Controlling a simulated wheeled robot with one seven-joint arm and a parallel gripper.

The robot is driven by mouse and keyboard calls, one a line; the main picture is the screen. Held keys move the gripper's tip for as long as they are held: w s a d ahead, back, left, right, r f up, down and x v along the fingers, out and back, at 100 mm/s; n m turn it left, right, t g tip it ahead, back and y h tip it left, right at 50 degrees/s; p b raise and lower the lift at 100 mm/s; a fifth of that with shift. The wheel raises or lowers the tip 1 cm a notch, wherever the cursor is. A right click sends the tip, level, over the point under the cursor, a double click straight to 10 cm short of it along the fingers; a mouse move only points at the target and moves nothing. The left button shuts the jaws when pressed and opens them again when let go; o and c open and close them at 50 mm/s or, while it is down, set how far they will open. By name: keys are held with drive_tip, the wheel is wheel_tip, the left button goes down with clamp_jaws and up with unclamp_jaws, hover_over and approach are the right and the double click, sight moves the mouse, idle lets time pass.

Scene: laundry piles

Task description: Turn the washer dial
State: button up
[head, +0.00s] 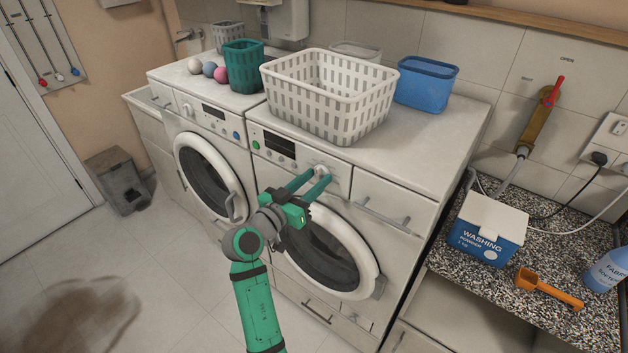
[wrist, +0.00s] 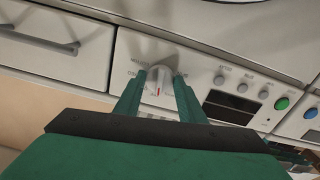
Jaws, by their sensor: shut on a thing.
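The washer (head: 355,193) on the right has a white front panel with a round door and a dial. The white dial (wrist: 158,78) with a red mark shows between my fingers in the wrist view. My green gripper (head: 321,174) reaches up to the panel in the head view, its two fingers at the dial. In the wrist view the gripper (wrist: 159,92) has one finger on each side of the dial and is shut on it. In the head view the fingers partly cover the dial.
A white basket (head: 330,100) and a blue bin (head: 425,84) stand on the washer top. A washing powder box (head: 487,229) and an orange scoop (head: 549,288) lie on the speckled counter at right. A second machine (head: 204,145) stands at left.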

drive_tip(key=n, duration=1.1)
drive_tip(key=shift+s+d+n, duration=0.1)
drive_tip(key=shift+n, duration=0.2)
drive_tip(key=n, duration=0.5)
drive_tip(key=shift+n, duration=0.3)
drive_tip(key=n, duration=0.4)
drive_tip(key=shift+r+n, duration=0.1)
drive_tip(key=shift+n, duration=0.3)
drive_tip(key=o, duration=1)
drive_tip(key=v, duration=1.1)
